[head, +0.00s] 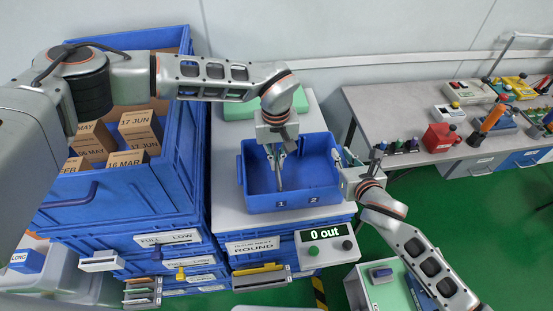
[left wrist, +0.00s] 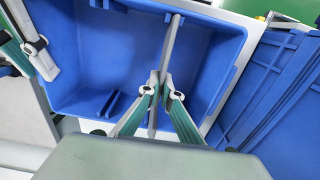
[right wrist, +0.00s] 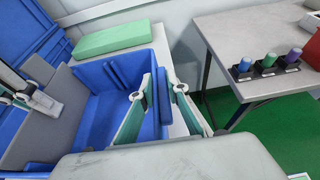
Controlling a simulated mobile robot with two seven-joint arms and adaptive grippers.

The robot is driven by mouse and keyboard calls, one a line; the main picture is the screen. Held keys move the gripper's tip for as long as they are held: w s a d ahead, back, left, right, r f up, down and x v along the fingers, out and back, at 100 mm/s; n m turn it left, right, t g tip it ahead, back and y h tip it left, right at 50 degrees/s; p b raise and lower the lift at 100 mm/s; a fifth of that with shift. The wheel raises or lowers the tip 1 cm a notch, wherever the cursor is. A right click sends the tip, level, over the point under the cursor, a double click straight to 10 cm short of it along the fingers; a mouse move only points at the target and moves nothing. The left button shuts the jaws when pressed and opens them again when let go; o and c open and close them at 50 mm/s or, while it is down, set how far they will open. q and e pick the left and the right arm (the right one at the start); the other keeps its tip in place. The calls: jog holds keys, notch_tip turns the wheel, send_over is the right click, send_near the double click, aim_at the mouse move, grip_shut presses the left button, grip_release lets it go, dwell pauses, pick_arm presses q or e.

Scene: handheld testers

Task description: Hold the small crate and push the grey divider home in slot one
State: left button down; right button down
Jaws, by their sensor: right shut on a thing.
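The small blue crate (head: 252,187) stands on the bench top, with the labels 1 and 2 on its front wall. The grey divider (head: 280,178) is upright inside it, in line with label 1; I cannot tell how deep it sits. My left gripper (head: 279,153) is shut on the divider's top edge, and the divider (left wrist: 172,45) shows between its fingers in the left wrist view. My right gripper (head: 341,160) is shut on the crate's right wall, also seen in the right wrist view (right wrist: 155,82). The divider's lower edge is hidden.
A large blue bin of dated boxes (head: 140,128) stands close on the left. A green block (head: 240,113) lies behind the crate. A box reading "0 out" (head: 327,246) with two buttons is in front. A grey table (head: 395,105) with testers stands at the right.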

pick_arm(q)
jog(key=shift+f, duration=1.3)
jog(key=c, duration=2.2)
grip_release()
notch_tip(320, 180, up, 12)
